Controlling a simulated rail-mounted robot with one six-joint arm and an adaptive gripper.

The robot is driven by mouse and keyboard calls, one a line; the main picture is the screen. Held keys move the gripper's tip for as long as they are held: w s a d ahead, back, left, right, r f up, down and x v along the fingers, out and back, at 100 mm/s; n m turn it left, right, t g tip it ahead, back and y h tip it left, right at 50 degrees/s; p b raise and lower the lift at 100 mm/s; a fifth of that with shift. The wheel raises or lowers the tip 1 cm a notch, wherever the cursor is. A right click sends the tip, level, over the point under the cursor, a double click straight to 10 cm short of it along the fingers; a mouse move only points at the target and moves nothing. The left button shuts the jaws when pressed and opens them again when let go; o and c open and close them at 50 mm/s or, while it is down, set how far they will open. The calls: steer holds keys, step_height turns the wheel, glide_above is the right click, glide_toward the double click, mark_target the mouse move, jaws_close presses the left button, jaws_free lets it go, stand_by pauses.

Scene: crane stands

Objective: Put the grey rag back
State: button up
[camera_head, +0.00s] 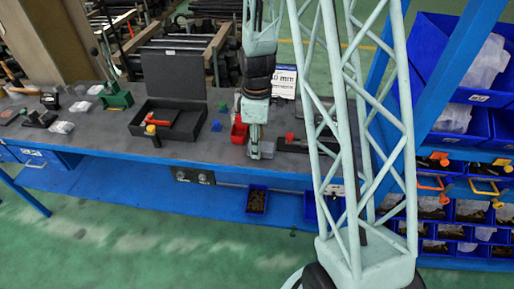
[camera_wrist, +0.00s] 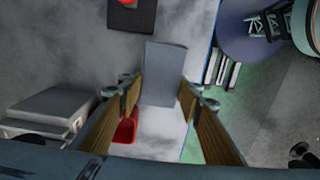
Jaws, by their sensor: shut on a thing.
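My gripper (camera_head: 254,148) is low over the workbench, pointing down, at the bench's front part. The grey rag (camera_head: 267,149) shows as a small pale grey patch beside the fingertips. In the wrist view the grey rag (camera_wrist: 164,72) is a flat grey rectangle between the two fingers of my gripper (camera_wrist: 162,92). The gripper is shut on the rag. I cannot tell whether the rag's lower edge touches the bench.
A red bin (camera_head: 239,131) stands just left of my gripper, close to it. A dark tray (camera_head: 293,145) lies to the right. The bench's front edge is near.

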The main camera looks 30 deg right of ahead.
steer(key=shift+f, duration=0.3)
steer(key=shift+f, duration=0.15)
steer(key=o, duration=1.1)
steer(key=shift+c, duration=0.2)
steer(key=shift+r, duration=0.25)
step_height(320, 180, up, 12)
steer(key=p, duration=0.1)
steer(key=shift+f, duration=0.1)
stand_by(0.5)
